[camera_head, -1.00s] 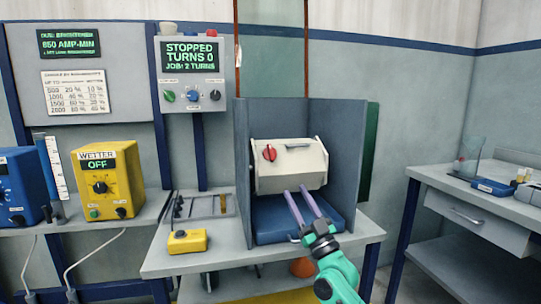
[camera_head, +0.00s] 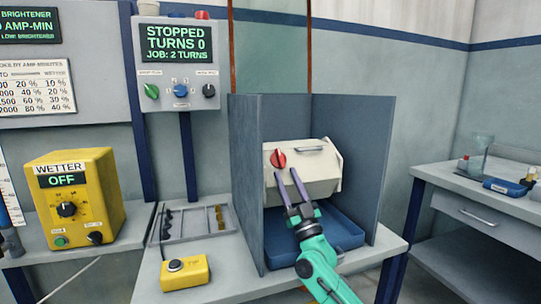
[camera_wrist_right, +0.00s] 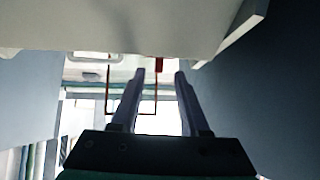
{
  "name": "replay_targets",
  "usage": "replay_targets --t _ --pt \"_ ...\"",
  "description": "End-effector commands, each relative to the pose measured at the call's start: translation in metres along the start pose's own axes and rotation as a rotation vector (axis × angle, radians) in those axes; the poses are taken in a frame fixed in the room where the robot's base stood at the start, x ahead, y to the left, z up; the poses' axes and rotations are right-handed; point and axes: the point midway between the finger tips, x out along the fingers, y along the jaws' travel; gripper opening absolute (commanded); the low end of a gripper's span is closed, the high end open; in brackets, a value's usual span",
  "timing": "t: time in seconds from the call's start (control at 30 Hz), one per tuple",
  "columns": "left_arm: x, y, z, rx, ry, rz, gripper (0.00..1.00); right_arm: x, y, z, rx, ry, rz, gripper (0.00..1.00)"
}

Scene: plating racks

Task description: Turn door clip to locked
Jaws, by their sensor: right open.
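The door clip is a red knob (camera_head: 278,159) on the front of a cream barrel (camera_head: 318,187), left of a metal handle (camera_head: 310,149). The barrel sits inside a grey open-front booth (camera_head: 248,200) above a blue tray (camera_head: 330,236). My right gripper (camera_head: 287,176) is open, its two purple fingers pointing up just below the knob in the head view. In the right wrist view the fingers (camera_wrist_right: 158,80) are apart with nothing between them, and a small red part (camera_wrist_right: 159,64) shows beyond them. Contact with the knob cannot be told. My left gripper is not in view.
A control panel (camera_head: 180,65) reads STOPPED, TURNS 0. A yellow WETTER box (camera_head: 75,195) stands at left, and a small yellow button box (camera_head: 186,272) and a parts tray (camera_head: 160,243) lie on the bench. The booth's side walls close in the barrel. A side table stands right.

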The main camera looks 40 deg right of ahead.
Motion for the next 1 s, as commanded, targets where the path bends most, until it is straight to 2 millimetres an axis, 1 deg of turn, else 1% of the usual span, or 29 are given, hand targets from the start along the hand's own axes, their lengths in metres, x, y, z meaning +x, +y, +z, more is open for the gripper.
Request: replay_targets --t 0.2,0.33,0.4,0.47,0.67,0.8,0.93,1.0 --pt "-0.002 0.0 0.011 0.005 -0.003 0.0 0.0 0.042 0.001 -0.003 -0.002 0.005 0.0 0.45" --pt "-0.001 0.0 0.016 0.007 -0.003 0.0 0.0 0.063 0.001 -0.002 -0.001 0.004 0.001 0.45" --pt "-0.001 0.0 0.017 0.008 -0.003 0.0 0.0 0.069 0.0 -0.002 -0.002 0.003 0.0 0.45" --pt "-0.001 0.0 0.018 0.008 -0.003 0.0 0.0 0.072 0.0 -0.001 -0.002 0.001 0.0 0.45" --pt "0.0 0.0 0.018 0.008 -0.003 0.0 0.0 0.072 0.0 -0.001 -0.001 0.001 -0.001 0.45" --pt "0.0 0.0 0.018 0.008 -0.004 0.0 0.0 0.072 0.0 -0.001 -0.001 0.001 -0.001 0.0" --pt "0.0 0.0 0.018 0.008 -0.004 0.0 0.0 0.072 0.0 -0.001 -0.001 0.001 0.0 0.0" --pt "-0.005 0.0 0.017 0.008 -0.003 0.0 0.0 0.073 0.0 -0.002 0.002 0.001 0.006 0.0"
